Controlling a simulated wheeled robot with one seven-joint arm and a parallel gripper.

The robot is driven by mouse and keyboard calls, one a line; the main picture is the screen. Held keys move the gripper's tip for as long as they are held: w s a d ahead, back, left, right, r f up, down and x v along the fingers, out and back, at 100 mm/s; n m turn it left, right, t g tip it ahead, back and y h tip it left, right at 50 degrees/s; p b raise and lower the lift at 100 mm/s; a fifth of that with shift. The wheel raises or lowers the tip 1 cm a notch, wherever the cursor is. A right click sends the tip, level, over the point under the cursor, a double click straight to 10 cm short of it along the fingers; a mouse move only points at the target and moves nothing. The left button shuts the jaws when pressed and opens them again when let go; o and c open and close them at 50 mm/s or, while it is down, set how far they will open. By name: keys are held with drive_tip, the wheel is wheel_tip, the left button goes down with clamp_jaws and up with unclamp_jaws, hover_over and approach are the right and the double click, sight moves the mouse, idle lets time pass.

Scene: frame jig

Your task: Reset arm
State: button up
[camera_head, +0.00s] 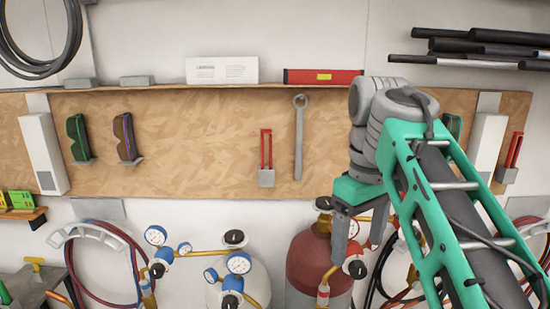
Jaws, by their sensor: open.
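My gripper (355,235) hangs at the end of my green and grey arm, right of the middle in the head view. Its two grey fingers point down and stand apart, with nothing seen between them. It is in front of the gas bottles, below the wooden board. My arm reaches in from the lower right and covers part of the board's right side.
The wooden tool board (215,140) holds a wrench (299,140), red-handled pliers (266,155) and safety glasses (126,137). A red level (323,77) lies on its top ledge. A dark red gas bottle (308,262) and pressure gauges (238,263) stand close below.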

drive_tip(key=s+f+m+t+b, duration=0.1)
drive_tip(key=s+f+m+t, duration=0.1)
drive_tip(key=f, duration=1)
drive_tip(key=s+f+m+t+b, duration=0.1)
drive_tip(key=s+f+m+t, duration=0.1)
drive_tip(key=f, duration=1.1)
drive_tip(key=shift+s+d+m+t, duration=0.3)
drive_tip(key=shift+s+m, duration=0.6)
drive_tip(key=shift+m, duration=0.3)
drive_tip(key=shift+a, duration=0.1)
